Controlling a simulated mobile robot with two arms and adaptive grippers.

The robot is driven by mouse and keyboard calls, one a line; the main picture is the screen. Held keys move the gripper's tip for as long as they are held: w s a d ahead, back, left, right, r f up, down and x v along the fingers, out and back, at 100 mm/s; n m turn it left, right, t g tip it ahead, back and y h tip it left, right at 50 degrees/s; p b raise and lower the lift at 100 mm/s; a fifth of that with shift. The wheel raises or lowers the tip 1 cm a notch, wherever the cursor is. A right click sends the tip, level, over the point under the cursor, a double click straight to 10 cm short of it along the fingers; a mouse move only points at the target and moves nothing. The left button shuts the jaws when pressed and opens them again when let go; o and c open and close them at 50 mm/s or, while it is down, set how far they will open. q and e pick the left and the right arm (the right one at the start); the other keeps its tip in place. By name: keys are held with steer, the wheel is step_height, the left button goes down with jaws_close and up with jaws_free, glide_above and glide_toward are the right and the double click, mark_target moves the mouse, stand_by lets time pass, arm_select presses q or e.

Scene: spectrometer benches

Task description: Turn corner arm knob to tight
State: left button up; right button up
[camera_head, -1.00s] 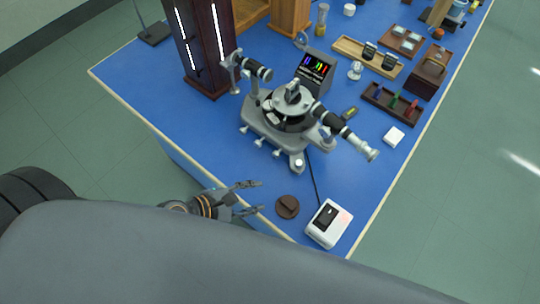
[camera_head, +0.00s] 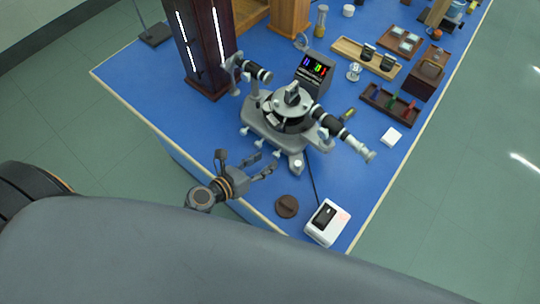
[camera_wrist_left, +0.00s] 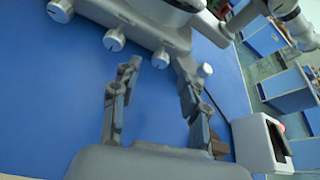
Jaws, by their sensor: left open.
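The grey spectrometer (camera_head: 282,122) stands on the blue bench. Several small pale knobs stick out along the near side of its base; one nearer the corner is a pale knob (camera_head: 276,153), also in the left wrist view (camera_wrist_left: 160,59). My right gripper is not in view.
A dark cable runs between the spectrometer and the box. A tall dark cabinet (camera_head: 204,55) stands behind. The bench's left front is bare.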

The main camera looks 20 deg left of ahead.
mark_target(274, 156)
arm_select(q)
steer(key=shift+x, duration=1.75)
jaws_close()
